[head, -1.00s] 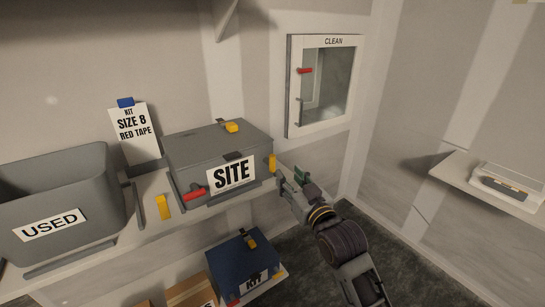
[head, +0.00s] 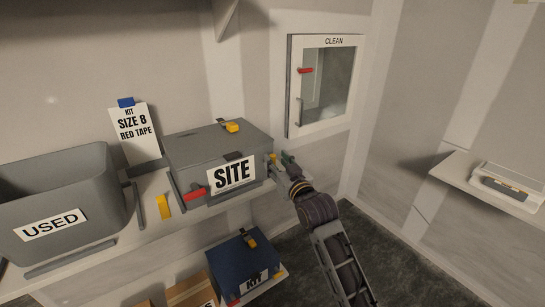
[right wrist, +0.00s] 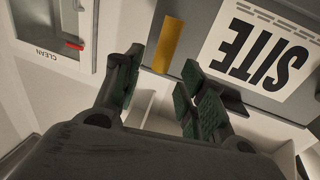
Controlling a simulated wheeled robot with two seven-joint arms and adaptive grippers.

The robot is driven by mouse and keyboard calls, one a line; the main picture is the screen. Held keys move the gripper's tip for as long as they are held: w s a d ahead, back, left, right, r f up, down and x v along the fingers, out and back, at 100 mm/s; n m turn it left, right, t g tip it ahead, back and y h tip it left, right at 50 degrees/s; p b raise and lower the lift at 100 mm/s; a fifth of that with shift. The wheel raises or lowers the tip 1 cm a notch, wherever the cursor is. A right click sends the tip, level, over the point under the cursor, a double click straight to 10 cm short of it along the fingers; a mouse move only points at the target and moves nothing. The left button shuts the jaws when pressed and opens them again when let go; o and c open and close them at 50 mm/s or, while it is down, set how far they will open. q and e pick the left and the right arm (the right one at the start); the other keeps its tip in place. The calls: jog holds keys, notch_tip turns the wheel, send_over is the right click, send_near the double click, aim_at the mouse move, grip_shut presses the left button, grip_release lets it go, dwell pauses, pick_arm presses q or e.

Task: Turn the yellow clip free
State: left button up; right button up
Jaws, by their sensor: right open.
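The grey SITE box (head: 195,150) stands on the shelf. A yellow clip (head: 273,158) sits upright at the right end of its front, partly hidden by my right gripper (head: 281,165). In the right wrist view this yellow clip (right wrist: 167,43) lies flat against the box, just beyond the gap between my fingertips (right wrist: 160,72). My right gripper is open, with one green-padded finger on each side of the gap and nothing held. I cannot tell whether a finger touches the clip. Another yellow clip (head: 163,206) is at the box's left front, and one (head: 232,127) on its lid. My left gripper is out of view.
A red lever (head: 195,193) juts from the box front. The USED bin (head: 55,190) stands to the left. A blue KIT box (head: 240,262) sits below. The CLEAN hatch (head: 340,125) is on the wall behind; a shelf (head: 490,185) is at right.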

aim_at(274, 158)
jog(key=shift+x, duration=2.05)
grip_shut()
